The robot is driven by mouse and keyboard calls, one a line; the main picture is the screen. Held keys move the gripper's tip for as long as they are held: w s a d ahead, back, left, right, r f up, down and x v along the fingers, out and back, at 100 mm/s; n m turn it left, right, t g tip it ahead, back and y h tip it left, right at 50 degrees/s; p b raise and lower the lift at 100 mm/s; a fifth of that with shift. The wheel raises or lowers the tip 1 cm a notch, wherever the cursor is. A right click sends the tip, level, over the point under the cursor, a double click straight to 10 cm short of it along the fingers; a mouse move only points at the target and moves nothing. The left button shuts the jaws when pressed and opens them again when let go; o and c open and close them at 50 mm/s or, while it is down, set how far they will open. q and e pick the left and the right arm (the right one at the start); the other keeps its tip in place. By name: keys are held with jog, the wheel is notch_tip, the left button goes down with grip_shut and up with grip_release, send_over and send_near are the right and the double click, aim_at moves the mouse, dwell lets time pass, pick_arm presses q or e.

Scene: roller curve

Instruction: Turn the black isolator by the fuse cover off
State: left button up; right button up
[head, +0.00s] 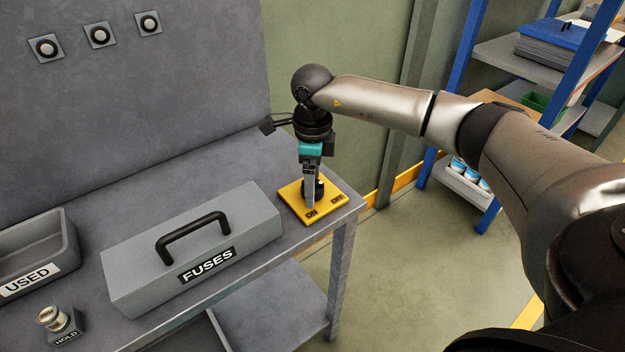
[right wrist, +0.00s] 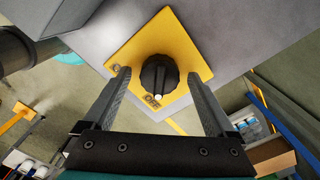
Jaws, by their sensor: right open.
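The black isolator knob (right wrist: 159,73) sits on a square yellow plate (right wrist: 187,47) marked ON and OFF. In the head view the knob (head: 320,188) is partly hidden behind a finger of my right gripper (head: 309,192). My right gripper (right wrist: 158,76) is open, pointing down, with one finger on each side of the knob and a gap to each. The grey fuse cover (head: 140,272), labelled FUSES, with a black handle, lies left of the plate. My left gripper is not in view.
The plate is at the right end of the grey bench (head: 110,190). Several round buttons (head: 100,35) are on the back panel. A blue shelf rack (head: 462,80) stands at the right.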

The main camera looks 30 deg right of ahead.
notch_tip(320, 180, up, 15)
jog(key=p, duration=0.1)
jog(key=shift+r, duration=0.15)
dwell(0.7)
